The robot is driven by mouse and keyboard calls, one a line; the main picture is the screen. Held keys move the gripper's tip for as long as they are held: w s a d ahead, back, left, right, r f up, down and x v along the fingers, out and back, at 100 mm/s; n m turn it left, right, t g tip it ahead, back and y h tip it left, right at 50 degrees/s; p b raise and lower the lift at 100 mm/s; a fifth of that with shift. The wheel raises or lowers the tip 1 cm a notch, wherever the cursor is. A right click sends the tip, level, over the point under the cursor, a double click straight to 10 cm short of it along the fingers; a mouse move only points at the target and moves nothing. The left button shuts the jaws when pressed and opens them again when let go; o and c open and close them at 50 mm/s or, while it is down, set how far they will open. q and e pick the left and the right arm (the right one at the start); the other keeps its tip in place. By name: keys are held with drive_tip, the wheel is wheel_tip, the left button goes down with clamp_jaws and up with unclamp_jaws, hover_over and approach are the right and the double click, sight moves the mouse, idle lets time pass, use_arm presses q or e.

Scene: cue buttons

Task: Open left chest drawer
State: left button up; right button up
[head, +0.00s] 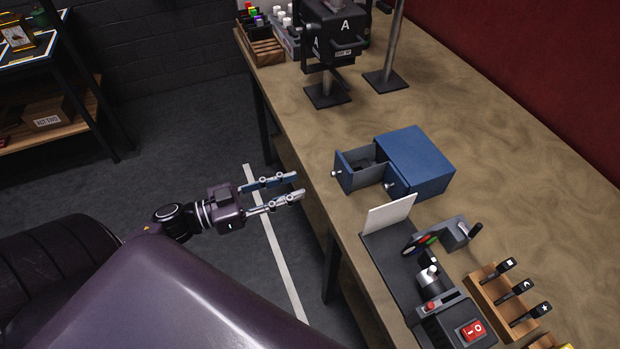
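A small blue chest (428,160) stands on the workbench, with its fronts facing my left gripper. Its left drawer (352,178) is pulled out toward the bench's front edge, and its inside shows, with something dark at the back. A small light knob (335,174) sits on that drawer's front. The other drawer, beside it, is shut, with its own knob (389,186). My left gripper (298,186) is open and empty, just in front of the bench edge. Its fingers point at the open drawer, a short gap from the knob. My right gripper is not in view.
On the wooden workbench (500,185), a control panel (390,250) with a white card and red switch (473,329) stands nearer. A black marked device (335,40) stands farther back. Bench space behind the chest is clear. A shelf (45,125) stands at far left.

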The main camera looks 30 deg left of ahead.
use_arm(q)
drive_tip(key=v, duration=0.3)
drive_tip(key=shift+s+a, duration=0.1)
drive_tip(key=shift+a, duration=0.05)
idle(0.4)
drive_tip(key=a+f+n+y, duration=0.3)
drive_tip(key=a+f+y, duration=0.1)
drive_tip(key=f, duration=0.5)
drive_tip(key=a+f+n+y, duration=0.2)
drive_tip(key=a+f+y, duration=0.2)
drive_tip(key=f, duration=0.5)
drive_tip(key=s+f+n+g+y, duration=0.15)
drive_tip(key=s+f, duration=0.25)
drive_tip(key=f, duration=0.5)
drive_tip(key=s+f+n+g+y, duration=0.15)
drive_tip(key=s+f, duration=0.25)
drive_tip(key=f, duration=0.4)
drive_tip(key=s+d+f+m+g, duration=0.1)
drive_tip(key=s+d+f+g, duration=0.2)
drive_tip(key=s+d+f, duration=0.2)
drive_tip(key=s+d+f+m+g, duration=0.1)
drive_tip(key=s+d+f+g, duration=0.2)
drive_tip(key=s, duration=0.8)
drive_tip(key=s+d+f+m+g, duration=0.1)
drive_tip(key=s+d+f+g, duration=0.3)
drive_tip(key=s+d+f, duration=0.3)
wheel_tip(320, 180, down, 3)
drive_tip(key=shift+s+f, duration=0.1)
drive_tip(key=shift+s, duration=0.8)
